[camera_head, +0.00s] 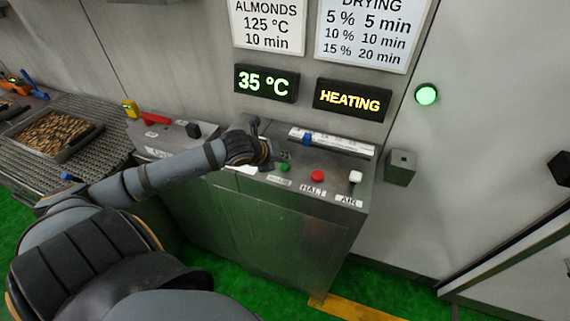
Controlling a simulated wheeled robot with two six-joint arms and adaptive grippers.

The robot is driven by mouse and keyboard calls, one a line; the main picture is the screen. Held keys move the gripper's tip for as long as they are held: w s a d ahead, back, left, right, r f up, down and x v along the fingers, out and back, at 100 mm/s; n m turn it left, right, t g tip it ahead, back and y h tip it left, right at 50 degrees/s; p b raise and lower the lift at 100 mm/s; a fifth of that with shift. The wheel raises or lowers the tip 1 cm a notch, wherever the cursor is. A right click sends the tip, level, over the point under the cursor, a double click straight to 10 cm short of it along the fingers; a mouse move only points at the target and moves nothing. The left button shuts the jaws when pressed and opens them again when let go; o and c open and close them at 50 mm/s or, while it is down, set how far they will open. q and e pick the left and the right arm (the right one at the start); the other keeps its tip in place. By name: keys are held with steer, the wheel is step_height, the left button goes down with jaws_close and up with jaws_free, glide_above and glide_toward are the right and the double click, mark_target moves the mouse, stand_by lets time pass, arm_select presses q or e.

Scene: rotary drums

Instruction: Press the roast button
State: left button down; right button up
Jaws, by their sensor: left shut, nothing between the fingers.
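A metal control console (292,240) stands against the wall. On its top are a green button (285,167), a red button (318,176) labelled HALT and a white button (356,177) labelled AIR. The label by the green button is too small to read. My left gripper (282,157) is shut and empty, just behind and above the green button. I cannot tell whether it touches anything. My left arm hides part of the console top. My right gripper is not in view.
A blue slider (307,139) sits on a white scale behind the buttons. Wall displays read 35 °C (266,83) and HEATING (352,100). A green lamp (427,95) glows. A tray of almonds (50,134) and a red lever (155,118) are at left.

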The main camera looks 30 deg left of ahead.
mark_target(283, 167)
arm_select(q)
steer(key=shift+r, duration=0.15)
step_height(283, 167, up, 5)
steer(key=p, duration=0.4)
stand_by(0.7)
